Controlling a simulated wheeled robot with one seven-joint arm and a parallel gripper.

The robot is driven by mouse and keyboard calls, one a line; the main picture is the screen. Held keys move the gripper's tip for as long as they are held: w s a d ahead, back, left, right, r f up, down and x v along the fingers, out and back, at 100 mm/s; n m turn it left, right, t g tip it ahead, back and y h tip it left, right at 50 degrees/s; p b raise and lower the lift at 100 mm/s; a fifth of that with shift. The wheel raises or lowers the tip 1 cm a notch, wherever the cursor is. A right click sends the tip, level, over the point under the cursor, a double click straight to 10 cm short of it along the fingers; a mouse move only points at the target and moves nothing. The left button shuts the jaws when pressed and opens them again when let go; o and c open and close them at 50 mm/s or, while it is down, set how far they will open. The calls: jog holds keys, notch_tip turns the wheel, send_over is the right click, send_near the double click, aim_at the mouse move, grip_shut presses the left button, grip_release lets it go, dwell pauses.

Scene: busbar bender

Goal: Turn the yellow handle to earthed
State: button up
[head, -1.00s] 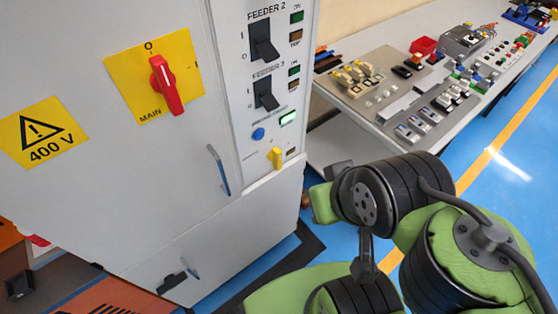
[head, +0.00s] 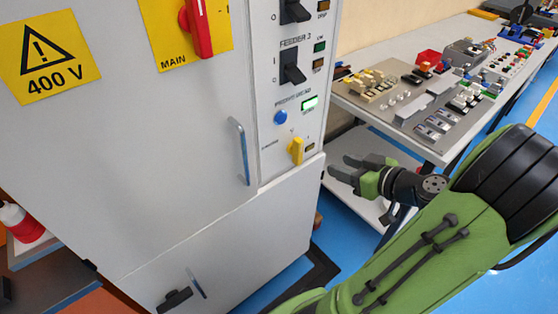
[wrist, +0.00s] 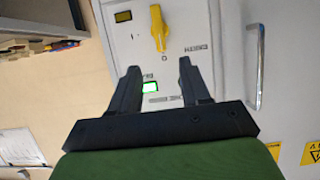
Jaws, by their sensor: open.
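The yellow handle (head: 296,151) is a small knob low on the cabinet's narrow control panel, below a blue button and a lit green indicator. It also shows in the wrist view (wrist: 158,28), beyond the fingertips and near the top. A small dark lamp window sits beside it. The panel lettering is too small to read surely. My gripper (head: 338,166) is to the right of the handle in the head view, apart from it, with its fingers toward the panel. In the wrist view my gripper (wrist: 158,72) is open and empty, with the green indicator showing between its fingers.
The grey cabinet (head: 150,130) carries a red main switch (head: 197,25), black feeder switches (head: 292,70) and a vertical door handle (head: 240,150). A workbench (head: 440,150) with many parts stands to the right, close behind my gripper.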

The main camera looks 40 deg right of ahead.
aim_at(301, 151)
jog(key=b+x, duration=0.2)
jog(key=x, duration=1.3)
jog(key=shift+w+d+f, duration=0.1)
jog(key=shift+w+f, duration=0.05)
jog(key=shift+w, duration=0.15)
jog(key=shift+c, duration=0.3)
grip_shut()
